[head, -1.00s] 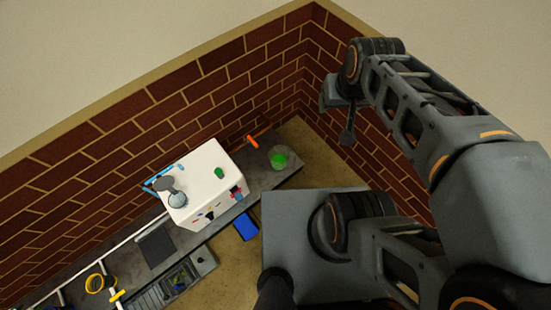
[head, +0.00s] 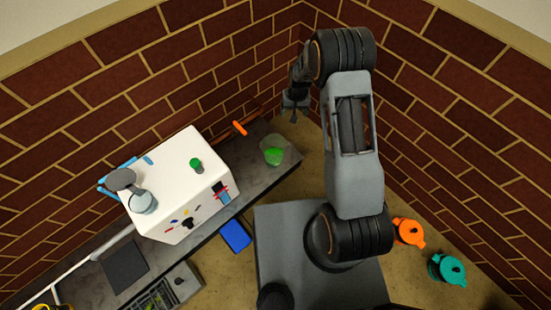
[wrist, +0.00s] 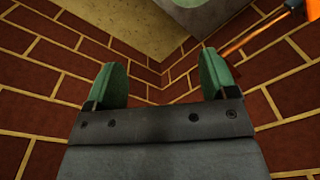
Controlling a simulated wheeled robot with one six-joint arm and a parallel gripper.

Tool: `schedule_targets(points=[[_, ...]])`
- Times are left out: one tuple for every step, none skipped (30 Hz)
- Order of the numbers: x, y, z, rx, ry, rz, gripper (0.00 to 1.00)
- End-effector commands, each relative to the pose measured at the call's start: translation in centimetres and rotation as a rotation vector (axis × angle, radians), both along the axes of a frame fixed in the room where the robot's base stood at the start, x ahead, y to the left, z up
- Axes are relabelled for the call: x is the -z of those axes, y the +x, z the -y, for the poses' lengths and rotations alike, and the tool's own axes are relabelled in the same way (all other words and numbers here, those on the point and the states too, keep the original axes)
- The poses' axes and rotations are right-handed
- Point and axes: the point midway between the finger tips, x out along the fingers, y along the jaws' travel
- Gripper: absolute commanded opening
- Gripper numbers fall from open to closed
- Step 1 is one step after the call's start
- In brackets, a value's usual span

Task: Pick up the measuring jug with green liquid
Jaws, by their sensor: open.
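The measuring jug (head: 274,151) is a clear container with green liquid. It stands near the right end of the grey counter in the head view. My gripper (head: 294,112) is up and to the right of the jug in the head view, apart from it. In the wrist view my gripper (wrist: 163,82) shows two green fingers spread apart with nothing between them. A pale rounded shape is cut off at the top of the wrist view; I cannot tell whether it is the jug.
A white box (head: 185,190) with a small green-topped item (head: 197,165) stands left of the jug. An orange-handled tool (head: 240,128) lies behind the jug. A blue object (head: 235,236) is on the floor.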

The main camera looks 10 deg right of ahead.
Motion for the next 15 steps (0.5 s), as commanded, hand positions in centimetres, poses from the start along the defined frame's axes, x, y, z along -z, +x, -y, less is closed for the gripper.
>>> schedule_targets(points=[[3.7, 0.1, 0.0, 0.003, 0.001, -0.014, 0.79], [5.0, 0.2, 0.0, 0.006, 0.001, -0.018, 0.79], [6.5, 0.2, 0.0, 0.009, 0.002, -0.023, 0.79], [7.6, 0.2, 0.0, 0.011, 0.001, -0.027, 0.79], [8.5, 0.3, -0.1, 0.012, 0.002, -0.03, 0.79], [9.6, 0.2, -0.1, 0.014, 0.002, -0.035, 0.79], [10.3, 0.2, -0.1, 0.016, 0.002, -0.037, 0.79], [10.8, 0.3, -0.1, 0.017, 0.002, -0.038, 0.79], [11.6, 0.2, -0.1, 0.018, 0.002, -0.041, 0.79], [12.1, 0.2, -0.1, 0.018, 0.002, -0.042, 0.79], [12.6, 0.2, -0.1, 0.018, 0.002, -0.043, 0.79], [13.3, 0.2, -0.1, 0.019, 0.002, -0.045, 0.79], [13.9, 0.2, -0.1, 0.019, 0.002, -0.046, 0.79], [14.5, 0.1, -0.1, 0.02, 0.003, -0.047, 0.79], [15.3, 0.1, -0.1, 0.02, 0.003, -0.048, 0.79]])
